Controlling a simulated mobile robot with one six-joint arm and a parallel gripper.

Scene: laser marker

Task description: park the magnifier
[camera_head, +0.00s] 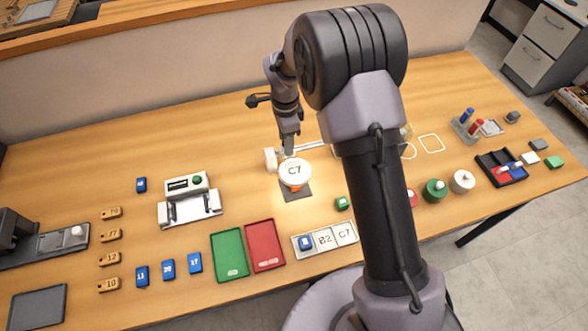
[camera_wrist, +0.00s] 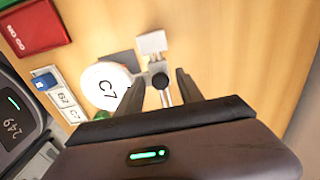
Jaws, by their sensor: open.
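My gripper (camera_head: 288,150) is just behind the disc in the head view. In the wrist view my gripper (camera_wrist: 160,88) is open, with its fingers on either side of the ball and stem. Contact cannot be told. My arm hides part of the table to the right.
Green tray (camera_head: 229,254) and red tray (camera_head: 265,245) lie in front, beside a labelled strip (camera_head: 325,239) with a blue tag. White outlines (camera_head: 431,143) are on the table at right. A white fixture (camera_head: 188,198) stands left. Bare wood lies behind my gripper.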

